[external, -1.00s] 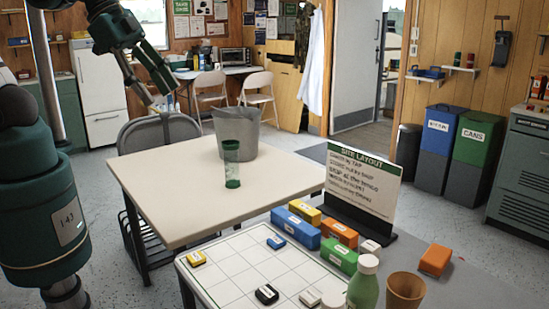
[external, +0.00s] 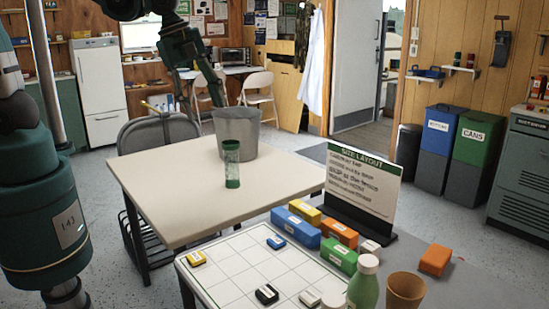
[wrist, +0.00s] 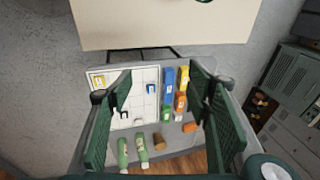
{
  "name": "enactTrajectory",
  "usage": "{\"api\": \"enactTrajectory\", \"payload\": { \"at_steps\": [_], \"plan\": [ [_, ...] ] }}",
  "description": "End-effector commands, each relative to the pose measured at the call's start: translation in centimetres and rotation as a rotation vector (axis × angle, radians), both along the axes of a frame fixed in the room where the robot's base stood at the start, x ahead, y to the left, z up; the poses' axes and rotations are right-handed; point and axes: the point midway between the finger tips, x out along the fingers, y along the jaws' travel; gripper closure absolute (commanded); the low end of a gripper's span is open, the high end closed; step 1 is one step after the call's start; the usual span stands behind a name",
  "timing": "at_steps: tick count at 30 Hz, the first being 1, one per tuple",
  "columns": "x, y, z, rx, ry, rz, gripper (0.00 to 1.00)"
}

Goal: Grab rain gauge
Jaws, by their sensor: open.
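The rain gauge (external: 231,165) looks like a clear tube with a green top and a green base. It stands upright on the pale table (external: 180,205), in front of a grey bucket (external: 246,130). In the wrist view only a green curved edge (wrist: 204,1), likely the gauge, shows at the top. My gripper (external: 205,95) is above and behind the far left of the table, left of the bucket and apart from the gauge. In the wrist view its two green fingers (wrist: 162,88) are spread wide with nothing between them.
A white grid board (external: 250,265) with small blocks is in front. Coloured boxes (external: 291,231), a sign (external: 362,180), a green bottle (external: 364,285) and a brown cup (external: 405,291) are nearby. The left part of the pale table is clear.

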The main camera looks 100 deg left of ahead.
Motion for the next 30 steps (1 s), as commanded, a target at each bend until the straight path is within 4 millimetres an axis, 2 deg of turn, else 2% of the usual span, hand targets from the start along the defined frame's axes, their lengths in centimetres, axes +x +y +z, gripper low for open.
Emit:
{"api": "enactTrajectory", "payload": {
  "at_steps": [14,30],
  "plan": [
    [2.3,7.4,-5.7,0.048,0.134,-0.262,0.51],
    [2.7,15.8,-13.7,0.044,0.261,-0.575,0.51]
  ]
}}
